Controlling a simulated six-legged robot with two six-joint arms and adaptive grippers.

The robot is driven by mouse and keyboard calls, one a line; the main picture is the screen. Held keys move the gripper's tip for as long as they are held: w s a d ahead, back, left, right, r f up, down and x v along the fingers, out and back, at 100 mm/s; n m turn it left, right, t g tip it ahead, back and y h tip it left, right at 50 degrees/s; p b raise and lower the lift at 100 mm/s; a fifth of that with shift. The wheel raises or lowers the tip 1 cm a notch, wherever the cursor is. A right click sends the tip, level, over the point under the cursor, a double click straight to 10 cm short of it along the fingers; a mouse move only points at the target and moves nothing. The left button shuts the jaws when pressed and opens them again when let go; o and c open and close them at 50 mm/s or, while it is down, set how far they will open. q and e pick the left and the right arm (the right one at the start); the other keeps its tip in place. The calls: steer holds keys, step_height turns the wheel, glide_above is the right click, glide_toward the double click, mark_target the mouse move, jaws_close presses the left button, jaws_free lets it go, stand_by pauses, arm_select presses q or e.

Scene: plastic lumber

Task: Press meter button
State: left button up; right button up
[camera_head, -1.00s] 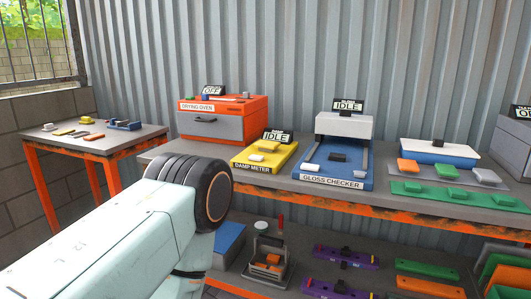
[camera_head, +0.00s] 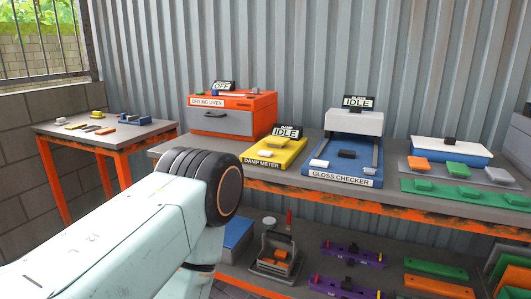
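The yellow damp meter (camera_head: 290,152) stands on the workbench, between the drying oven and the gloss checker. Its label reads DAMP METER, and its small display (camera_head: 287,132) behind reads IDLE. A small pale piece (camera_head: 265,153) is at its front left, and a raised yellow piece (camera_head: 276,141) lies further back. I cannot tell which part is the button. My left arm reaches in from the lower left, with its dark joint in front of the bench edge. Neither gripper is in view.
The orange and grey drying oven (camera_head: 222,122) is left of the meter, its display reading OFF. The blue gloss checker (camera_head: 331,174) is close on the right, reading IDLE. A side table (camera_head: 75,133) holds small blocks. A lower shelf holds purple fixtures (camera_head: 352,255).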

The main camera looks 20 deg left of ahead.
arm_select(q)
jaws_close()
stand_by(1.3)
